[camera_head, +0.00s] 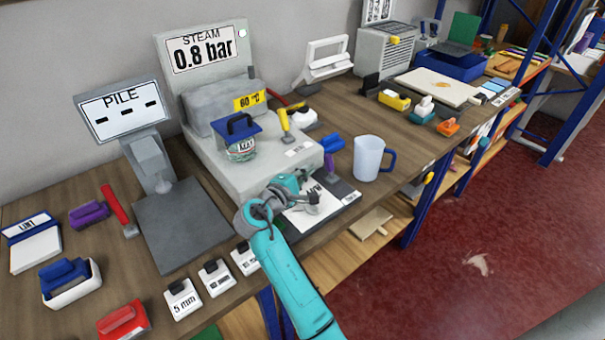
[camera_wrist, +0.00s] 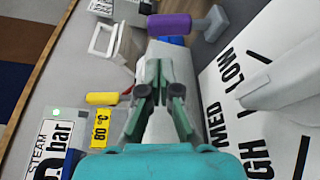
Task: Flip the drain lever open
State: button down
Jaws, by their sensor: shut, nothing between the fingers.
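No visible label names the drain lever. A purple-handled lever (camera_head: 328,163) stands by the front right of the steam machine (camera_head: 225,170); its handle also shows at the top of the wrist view (camera_wrist: 168,24). A yellow-handled lever (camera_head: 285,122) stands on top of the machine, its handle at left in the wrist view (camera_wrist: 103,98). I cannot tell which is the drain lever. My gripper (camera_head: 311,196) is shut and empty, over the machine's front right side. In the wrist view its fingertips (camera_wrist: 160,82) lie apart from the purple handle in the picture.
A white dial card (camera_head: 305,217) marked LOW, MED and HIGH lies beside my gripper.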

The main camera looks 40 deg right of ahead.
aim_at(324, 159)
jog(key=shift+x, duration=3)
jog(key=shift+s, duration=0.15)
jog(key=shift+s+r+m+t+h, duration=0.2)
jog(key=shift+s+m, duration=0.15)
jog(key=shift+m, duration=0.25)
jog(key=shift+s+r+m+t+h, duration=0.15)
jog(key=shift+s+m, duration=0.25)
jog(key=shift+m, duration=0.2)
jog(key=shift+s+r, duration=0.15)
jog(key=shift+s, duration=0.4)
jog(key=shift+s+r, duration=0.15)
jog(key=shift+s, duration=0.45)
jog(key=shift+s+d, duration=0.1)
jog(key=shift+s, duration=0.4)
jog(key=shift+s+f, duration=0.2)
jog(key=shift+s, duration=0.05)
